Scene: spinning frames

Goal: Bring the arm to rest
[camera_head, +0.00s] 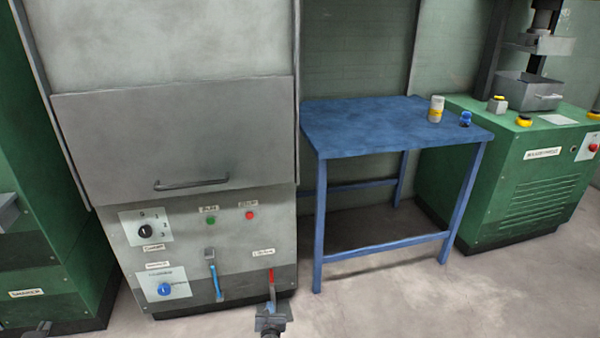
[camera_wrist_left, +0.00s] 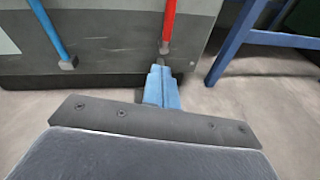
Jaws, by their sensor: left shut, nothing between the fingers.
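My left gripper (camera_head: 271,306) is low in front of the grey machine cabinet (camera_head: 215,235), just below the red lever (camera_head: 271,277). In the left wrist view its blue fingers (camera_wrist_left: 160,75) are together and empty. Their tips appear close to the lower end of the red lever (camera_wrist_left: 168,25); I cannot tell if they touch it. The blue lever (camera_head: 215,277) hangs to the left of the red one, and it also shows in the left wrist view (camera_wrist_left: 50,28). My right gripper is not in view.
A blue table (camera_head: 370,127) stands right of the cabinet, with a yellow-and-white container (camera_head: 436,109) and a small blue item (camera_head: 466,119) on it. A green machine (camera_head: 530,195) stands beyond. The cabinet front closely borders my left gripper. Floor (camera_head: 400,300) is clear before the table.

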